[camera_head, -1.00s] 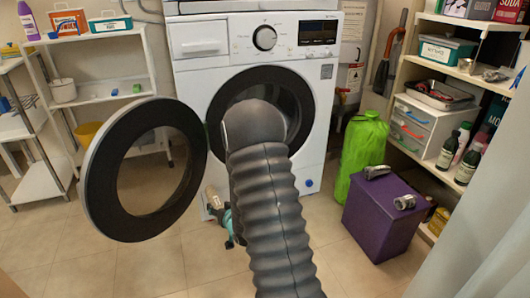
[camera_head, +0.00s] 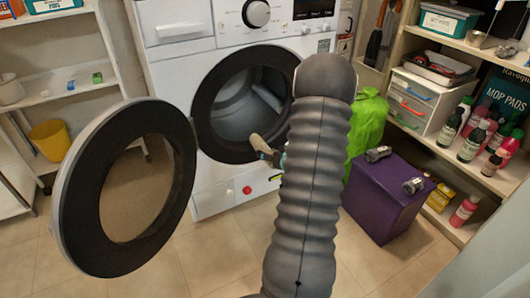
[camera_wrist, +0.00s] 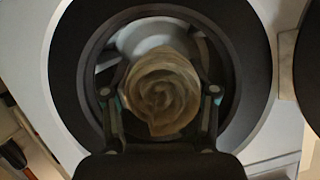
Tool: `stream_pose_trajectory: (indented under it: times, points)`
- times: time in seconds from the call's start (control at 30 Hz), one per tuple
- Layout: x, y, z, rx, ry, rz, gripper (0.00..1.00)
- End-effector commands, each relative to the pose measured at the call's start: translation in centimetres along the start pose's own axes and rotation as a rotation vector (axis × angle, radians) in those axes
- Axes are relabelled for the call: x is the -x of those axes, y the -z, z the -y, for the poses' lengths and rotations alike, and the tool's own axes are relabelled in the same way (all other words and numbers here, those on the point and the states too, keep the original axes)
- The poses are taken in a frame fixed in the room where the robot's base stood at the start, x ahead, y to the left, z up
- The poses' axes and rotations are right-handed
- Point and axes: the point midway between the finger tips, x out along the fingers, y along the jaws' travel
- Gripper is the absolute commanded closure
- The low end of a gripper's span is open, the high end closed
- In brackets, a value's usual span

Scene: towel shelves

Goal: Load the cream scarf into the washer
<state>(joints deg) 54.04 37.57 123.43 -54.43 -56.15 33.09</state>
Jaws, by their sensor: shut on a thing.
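The cream scarf (camera_wrist: 162,92) is a rolled bundle between the two fingers of my gripper (camera_wrist: 160,98) in the wrist view. The washer's round opening lies behind it, with the pale drum interior showing above the bundle. In the head view the scarf's end (camera_head: 260,144) shows left of my arm, in front of the lower right of the opening's dark rim. My arm hides most of my gripper there. The white washer (camera_head: 222,190) has its round door (camera_head: 75,190) swung wide open to the left. The visible part of the drum (camera_head: 235,105) looks empty.
A purple box (camera_head: 380,210) with metal parts on top and a green bag (camera_head: 368,125) stand right of the washer. Shelves with bottles (camera_head: 450,140) line the right side. A white rack (camera_head: 70,85) stands at the left. The floor before the washer is clear.

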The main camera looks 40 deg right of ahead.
Motion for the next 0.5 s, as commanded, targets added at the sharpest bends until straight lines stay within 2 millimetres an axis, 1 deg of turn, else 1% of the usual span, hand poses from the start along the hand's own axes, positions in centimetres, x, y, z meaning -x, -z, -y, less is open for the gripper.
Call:
stream_pose_trajectory:
  times: [0.5]
  points:
    - [-4.8, 2.0, 0.2, 0.002, 0.003, -0.001, 0.82]
